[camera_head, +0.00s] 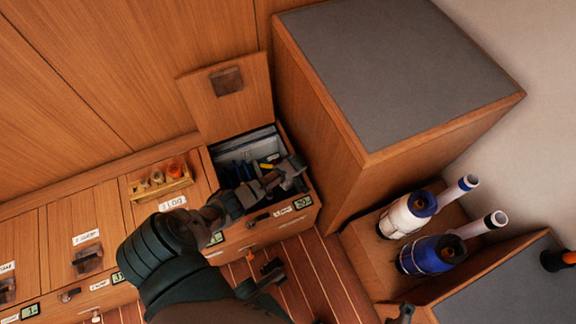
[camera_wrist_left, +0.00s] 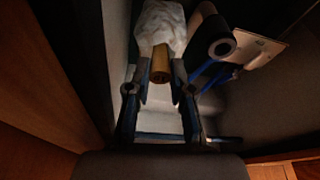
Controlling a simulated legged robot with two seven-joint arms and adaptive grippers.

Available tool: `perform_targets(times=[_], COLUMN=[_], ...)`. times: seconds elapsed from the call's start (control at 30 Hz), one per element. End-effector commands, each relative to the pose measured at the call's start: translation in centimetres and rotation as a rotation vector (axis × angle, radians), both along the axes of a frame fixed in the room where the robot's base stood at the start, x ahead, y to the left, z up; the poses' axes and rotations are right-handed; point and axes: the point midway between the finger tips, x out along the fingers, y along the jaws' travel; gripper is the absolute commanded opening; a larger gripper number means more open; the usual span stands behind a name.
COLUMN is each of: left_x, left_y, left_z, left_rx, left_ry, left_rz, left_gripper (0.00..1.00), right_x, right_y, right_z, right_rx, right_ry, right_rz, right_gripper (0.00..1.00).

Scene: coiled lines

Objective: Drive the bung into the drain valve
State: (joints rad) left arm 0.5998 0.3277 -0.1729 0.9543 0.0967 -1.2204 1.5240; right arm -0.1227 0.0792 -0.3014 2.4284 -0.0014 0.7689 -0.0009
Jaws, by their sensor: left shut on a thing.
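My left gripper (camera_head: 290,172) reaches into an open locker bin (camera_head: 312,205) that holds dark and blue tools. In the left wrist view its two fingers (camera_wrist_left: 160,95) are shut on a brown wooden cylinder (camera_wrist_left: 160,66). The cylinder's end faces the camera, and a crumpled white thing lies behind it; whether they are joined is unclear. Several wooden bungs stand in a small rack (camera_head: 162,192) on the lockers left of the bin. A dark jaw-like part (camera_head: 270,268) below the bin may be my right gripper; its opening is unclear. I cannot make out the drain valve.
The bin's raised lid (camera_head: 226,98) stands behind it. A grey-topped wooden cabinet (camera_head: 405,65) rises close to its right. A dark roll (camera_wrist_left: 218,42) lies beside the held piece. Striped floor lies in front.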

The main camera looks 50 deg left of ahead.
Motion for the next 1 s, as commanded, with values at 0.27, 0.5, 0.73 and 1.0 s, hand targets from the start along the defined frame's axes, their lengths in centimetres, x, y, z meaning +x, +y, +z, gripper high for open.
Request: perform_targets(times=[0.27, 0.5, 0.73, 1.0], left_x=[0.0, 0.0, 0.0, 0.0], left_y=[0.0, -0.1, -0.1, 0.0], left_z=[-0.4, -0.4, 0.2, 0.5], left_rx=[0.000, -0.001, -0.001, -0.001], left_ry=[0.000, 0.001, -0.001, 0.000], left_rz=[0.000, -0.001, 0.000, 0.000], left_gripper=[0.00, 0.00, 0.00, 0.00], right_x=[0.1, 0.1, -0.1, -0.2], right_y=[0.0, 0.0, 0.0, 0.0], right_z=[-0.4, -0.3, 0.5, 1.0], right_rx=[0.000, 0.000, 0.000, -0.001], right_ry=[0.004, 0.003, -0.005, -0.012], right_rz=[0.000, 0.000, 0.000, 0.000], right_gripper=[1.00, 1.00, 1.00, 1.00])
